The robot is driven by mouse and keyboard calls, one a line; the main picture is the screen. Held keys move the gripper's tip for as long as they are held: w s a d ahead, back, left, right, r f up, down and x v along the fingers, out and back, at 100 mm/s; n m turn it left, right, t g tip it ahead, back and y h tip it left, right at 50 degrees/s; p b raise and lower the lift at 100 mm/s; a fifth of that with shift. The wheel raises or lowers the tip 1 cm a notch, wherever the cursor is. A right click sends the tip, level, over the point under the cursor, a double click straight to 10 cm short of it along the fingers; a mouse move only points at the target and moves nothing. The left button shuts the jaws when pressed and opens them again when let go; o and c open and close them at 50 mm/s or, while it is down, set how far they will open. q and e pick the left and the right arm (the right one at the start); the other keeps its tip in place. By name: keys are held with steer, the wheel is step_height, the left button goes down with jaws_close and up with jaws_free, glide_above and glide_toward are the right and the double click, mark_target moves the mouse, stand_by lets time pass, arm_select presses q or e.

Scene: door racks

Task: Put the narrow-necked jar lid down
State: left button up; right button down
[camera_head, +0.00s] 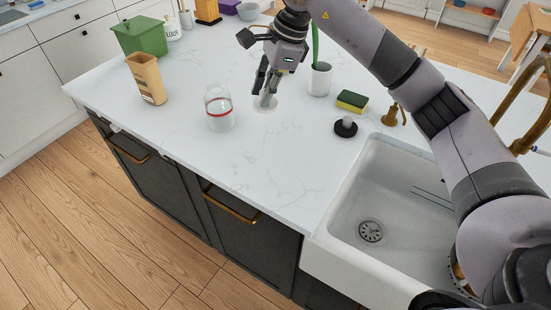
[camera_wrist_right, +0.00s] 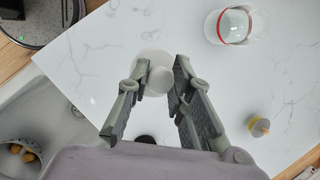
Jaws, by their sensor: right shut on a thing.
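The narrow-necked jar lid (camera_head: 265,106) is a pale round disc with a knob. My right gripper (camera_head: 266,97) is shut on the lid's knob, with its fingers pointing down. In the right wrist view the lid (camera_wrist_right: 150,61) shows between the two fingertips (camera_wrist_right: 160,80). It is at or very close to the countertop; I cannot tell if it touches. A clear glass jar (camera_head: 219,116) with a red ring stands upright to the left of the lid, apart from it. The jar also shows in the right wrist view (camera_wrist_right: 230,27). My left gripper is not in view.
The white countertop (camera_head: 265,160) is clear in front of the lid. A white plant pot (camera_head: 319,79), a sponge (camera_head: 351,101) and a dark disc with a knob (camera_head: 345,127) are to the right. The sink (camera_head: 385,185) is front right. A tan carton (camera_head: 147,80) and green box (camera_head: 140,37) stand left.

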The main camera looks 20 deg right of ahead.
step_height(320, 180, down, 14)
steer(key=p, duration=0.3)
steer(key=shift+w+r, duration=0.1)
steer(key=shift+w, duration=0.05)
step_height(320, 180, down, 4)
steer(key=shift+p, duration=0.85)
steer(key=shift+f, duration=0.25)
steer(key=c, duration=1.9)
jaws_free()
steer(key=shift+b, duration=0.3)
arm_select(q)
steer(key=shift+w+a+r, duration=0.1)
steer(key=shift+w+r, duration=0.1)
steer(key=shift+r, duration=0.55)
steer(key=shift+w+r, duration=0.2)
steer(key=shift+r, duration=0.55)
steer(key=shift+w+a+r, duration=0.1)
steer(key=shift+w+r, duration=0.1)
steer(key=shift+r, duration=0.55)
arm_select(e)
steer(key=o, duration=0.5)
steer(key=shift+c, duration=0.2)
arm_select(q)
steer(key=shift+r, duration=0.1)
